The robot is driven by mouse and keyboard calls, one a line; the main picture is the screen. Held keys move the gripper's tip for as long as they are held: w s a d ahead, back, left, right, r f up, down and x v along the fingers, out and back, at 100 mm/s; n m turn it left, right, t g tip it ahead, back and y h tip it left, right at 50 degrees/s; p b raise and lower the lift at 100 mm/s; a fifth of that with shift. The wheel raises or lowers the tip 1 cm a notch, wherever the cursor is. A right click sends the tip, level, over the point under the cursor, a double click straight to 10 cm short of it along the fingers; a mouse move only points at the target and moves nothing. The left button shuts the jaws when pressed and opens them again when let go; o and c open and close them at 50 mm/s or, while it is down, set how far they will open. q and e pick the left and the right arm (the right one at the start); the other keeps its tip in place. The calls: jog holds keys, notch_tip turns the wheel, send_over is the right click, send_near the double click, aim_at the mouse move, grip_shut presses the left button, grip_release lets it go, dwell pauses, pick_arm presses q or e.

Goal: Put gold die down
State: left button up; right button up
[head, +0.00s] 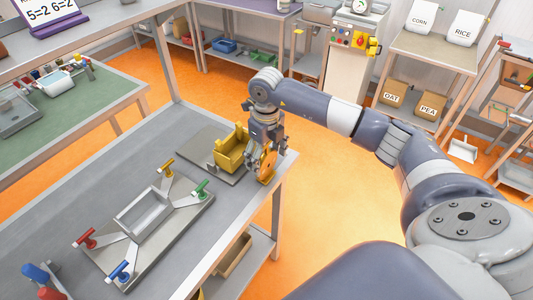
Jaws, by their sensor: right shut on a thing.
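My right gripper (263,155) is over the right edge of the grey workbench (85,195), pointing down. It is shut on the gold die (268,166), a rounded orange-gold piece standing roughly upright. The die is just right of a yellow block-like holder (230,155) on a flat grey plate (205,156). I cannot tell whether the die's lower end touches the bench. The gripper's fingers partly hide the die. My left gripper is out of view.
A metal frame fixture (145,219) with red, blue, green and yellow handles lies at the middle of the bench. Red and blue handled items (42,280) are at the lower left. The orange floor (335,190) is clear right of the bench.

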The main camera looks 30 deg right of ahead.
jog(key=shift+f, duration=0.2)
jog(key=o, duration=1.8)
jog(key=shift+f, duration=0.15)
jog(key=shift+c, duration=0.2)
notch_tip(320, 180, up, 11)
jog(key=b, duration=0.4)
jog(key=shift+f, duration=0.1)
jog(key=shift+r, duration=0.75)
jog(key=shift+a, duration=0.1)
